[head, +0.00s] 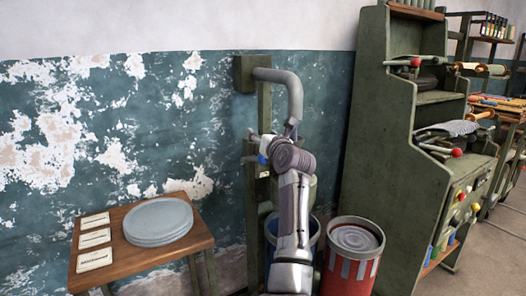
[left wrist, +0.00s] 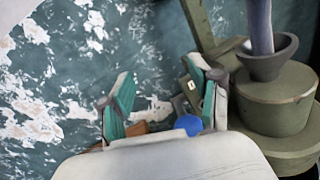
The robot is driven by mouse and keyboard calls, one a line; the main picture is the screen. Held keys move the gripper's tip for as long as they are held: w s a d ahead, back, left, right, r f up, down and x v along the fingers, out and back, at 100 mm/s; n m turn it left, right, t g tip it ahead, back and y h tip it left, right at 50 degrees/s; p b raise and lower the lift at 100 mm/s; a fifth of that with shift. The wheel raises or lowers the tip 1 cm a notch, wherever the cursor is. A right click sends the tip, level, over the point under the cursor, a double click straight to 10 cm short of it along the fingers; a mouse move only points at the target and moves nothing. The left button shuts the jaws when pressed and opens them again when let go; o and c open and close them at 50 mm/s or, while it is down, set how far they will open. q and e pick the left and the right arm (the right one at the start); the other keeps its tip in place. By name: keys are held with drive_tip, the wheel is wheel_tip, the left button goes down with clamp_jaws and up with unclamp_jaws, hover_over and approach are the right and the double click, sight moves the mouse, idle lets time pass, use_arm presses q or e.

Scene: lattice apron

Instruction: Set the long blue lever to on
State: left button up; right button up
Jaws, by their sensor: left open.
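A blue ball knob (head: 262,160) shows beside my left gripper in the head view, against the green post. In the left wrist view the blue knob (left wrist: 188,125) lies between the two teal-padded fingers, closer to the right one, and partly behind my gripper body. The shaft of the lever is mostly hidden, so I cannot tell its position. My left gripper (head: 253,148) is open; its spread fingers also show in the left wrist view (left wrist: 160,85). Contact with the knob cannot be made out. My right gripper is in neither view.
A green post (head: 264,105) carries a thick grey pipe (head: 293,88) above my gripper. A blue bucket (head: 316,231) and a red can (head: 345,284) stand below. A wooden table (head: 112,222) with grey plates (head: 158,219) is left. A green shelf unit (head: 375,150) stands right.

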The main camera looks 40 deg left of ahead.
use_arm(q)
drive_tip(key=shift+r, duration=1.85)
